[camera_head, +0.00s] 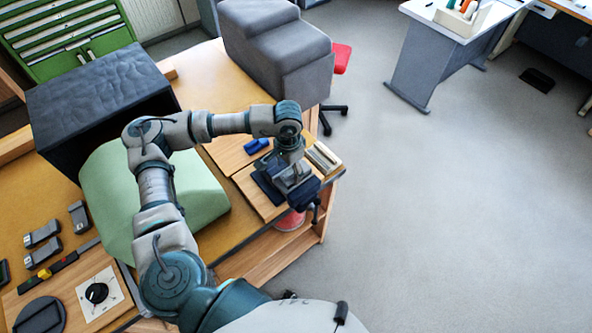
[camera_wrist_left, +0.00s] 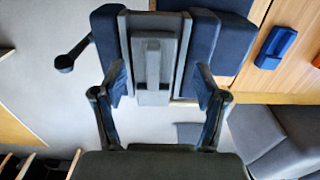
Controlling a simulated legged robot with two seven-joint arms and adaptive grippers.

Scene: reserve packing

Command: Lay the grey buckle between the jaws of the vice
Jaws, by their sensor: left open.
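The dark blue vice (camera_head: 268,190) stands at the table's right corner, with its handle at the front. In the left wrist view, the vice (camera_wrist_left: 205,45) shows its two jaws with grey faces. A grey buckle (camera_wrist_left: 153,68) lies in the gap between those jaws. My left gripper (camera_head: 291,172) is above the vice. In the left wrist view, my left gripper (camera_wrist_left: 160,82) is open, its fingers spread either side of the buckle and apart from it. In the head view, the gripper partly hides the vice and buckle. My right gripper is not in view.
Several similar grey pieces, one a grey clip (camera_head: 78,217), lie on the table at left. A green cushion-like block (camera_head: 205,195) and a black box (camera_head: 95,95) stand under and behind my arm. A blue piece (camera_head: 256,146) lies behind the vice.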

